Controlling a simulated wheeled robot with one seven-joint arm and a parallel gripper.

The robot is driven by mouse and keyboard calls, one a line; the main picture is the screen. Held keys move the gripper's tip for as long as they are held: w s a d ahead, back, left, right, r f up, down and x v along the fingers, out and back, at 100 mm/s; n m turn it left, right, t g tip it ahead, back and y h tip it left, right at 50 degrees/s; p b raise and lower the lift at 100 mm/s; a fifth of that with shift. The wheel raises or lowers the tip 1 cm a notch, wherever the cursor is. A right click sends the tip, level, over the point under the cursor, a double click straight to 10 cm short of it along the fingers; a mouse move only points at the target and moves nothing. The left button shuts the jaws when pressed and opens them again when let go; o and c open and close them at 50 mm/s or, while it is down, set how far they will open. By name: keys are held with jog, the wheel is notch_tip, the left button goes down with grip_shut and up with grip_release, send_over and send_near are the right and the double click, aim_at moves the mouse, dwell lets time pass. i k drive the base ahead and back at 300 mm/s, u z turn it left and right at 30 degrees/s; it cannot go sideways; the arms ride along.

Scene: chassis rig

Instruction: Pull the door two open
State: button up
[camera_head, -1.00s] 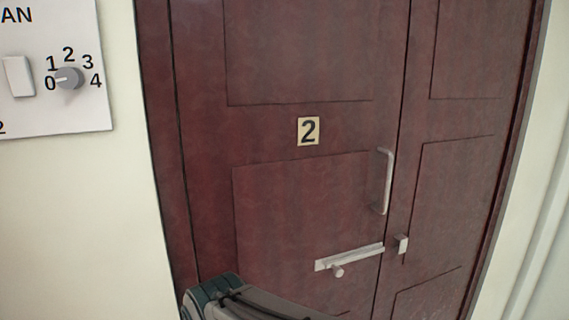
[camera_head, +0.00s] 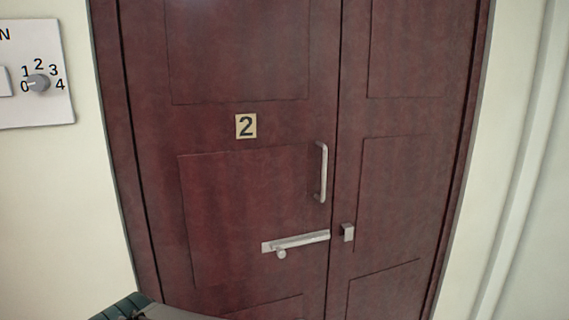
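Below the handle is a silver sliding bolt (camera_head: 296,242) with a round knob (camera_head: 281,253). The bolt's right end stops short of a small catch (camera_head: 348,232) on the right leaf, with a gap between them. My gripper is not in view; only part of my arm shows at the bottom left.
A second dark red leaf (camera_head: 405,190) adjoins on the right, past the seam. A white wall panel (camera_head: 40,110) with a grey dial (camera_head: 38,83) marked 0 to 4 is at the left. Pale wall lies on both sides of the door frame.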

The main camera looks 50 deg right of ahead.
aim_at(234, 103)
jog(key=k, duration=0.45)
jog(key=z, duration=1.5)
jog(key=i, duration=0.1)
jog(key=z, duration=0.25)
